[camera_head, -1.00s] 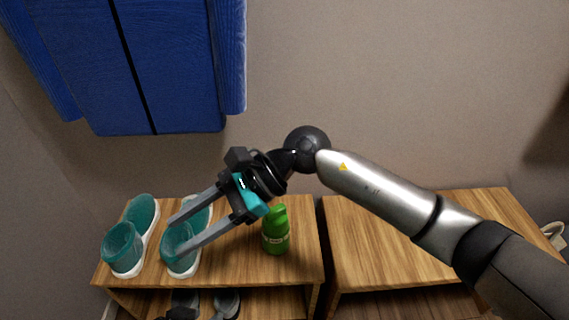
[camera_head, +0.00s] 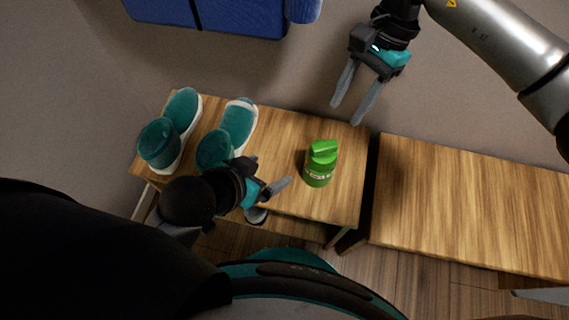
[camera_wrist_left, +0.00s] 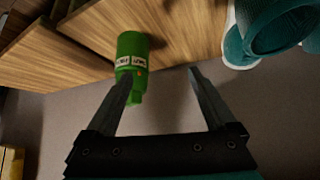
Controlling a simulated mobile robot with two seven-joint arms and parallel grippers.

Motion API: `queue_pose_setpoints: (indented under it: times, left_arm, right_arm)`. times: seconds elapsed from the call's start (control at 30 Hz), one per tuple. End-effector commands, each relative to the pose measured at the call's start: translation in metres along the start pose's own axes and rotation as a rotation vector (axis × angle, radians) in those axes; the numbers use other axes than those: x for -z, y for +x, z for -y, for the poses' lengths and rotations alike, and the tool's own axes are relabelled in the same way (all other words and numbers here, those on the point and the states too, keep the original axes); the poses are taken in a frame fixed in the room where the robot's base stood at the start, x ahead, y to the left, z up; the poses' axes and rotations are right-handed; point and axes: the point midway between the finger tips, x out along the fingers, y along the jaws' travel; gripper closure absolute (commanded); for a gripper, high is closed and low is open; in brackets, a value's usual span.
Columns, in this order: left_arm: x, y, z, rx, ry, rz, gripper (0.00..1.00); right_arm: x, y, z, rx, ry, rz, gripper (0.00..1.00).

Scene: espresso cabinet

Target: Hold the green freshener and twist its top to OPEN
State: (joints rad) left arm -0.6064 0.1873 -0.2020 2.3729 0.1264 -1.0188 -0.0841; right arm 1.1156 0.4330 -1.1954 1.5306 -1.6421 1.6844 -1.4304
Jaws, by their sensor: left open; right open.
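The green freshener (camera_head: 319,168) stands upright on the wooden cabinet top, near its right end, with a lighter green top. In the left wrist view the freshener (camera_wrist_left: 131,50) appears upside down, partly behind the left-hand finger. My left gripper (camera_head: 270,174) is open and empty, to the left of the freshener, with its fingers toward it; I cannot tell whether they touch. It also shows in the left wrist view (camera_wrist_left: 161,73). My right gripper (camera_head: 346,112) is open and empty, above and behind the freshener, fingers pointing down.
Two teal-and-white shoes (camera_head: 183,105) (camera_head: 238,122) stand left of the freshener, close to my left arm. A second wooden cabinet (camera_head: 470,200) stands to the right across a narrow gap, its top clear.

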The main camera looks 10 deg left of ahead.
Motion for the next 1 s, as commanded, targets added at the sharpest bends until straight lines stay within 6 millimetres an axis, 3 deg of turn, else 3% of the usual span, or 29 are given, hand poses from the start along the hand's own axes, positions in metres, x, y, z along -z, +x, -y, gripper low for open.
queue_pose_setpoints:
  times: [0.2, 0.37, 0.63, 1.0]
  left_arm:
    - [0.002, 0.014, -0.037, -0.184, 0.148, -0.157, 0.00]
    - [-0.001, 0.016, -0.050, -0.265, 0.202, -0.276, 0.00]
    - [-0.011, 0.017, -0.039, -0.269, 0.217, -0.405, 0.00]
    - [-0.015, 0.018, -0.028, -0.239, 0.211, -0.443, 0.00]
  right_arm:
    - [0.000, 0.000, 0.000, 0.001, 0.000, 0.001, 0.50]
    - [-0.001, 0.000, 0.000, 0.001, 0.000, 0.002, 0.50]
    - [-0.001, 0.000, 0.000, 0.001, 0.000, 0.002, 0.50]
    - [-0.001, 0.000, 0.000, 0.001, 0.000, 0.002, 0.50]
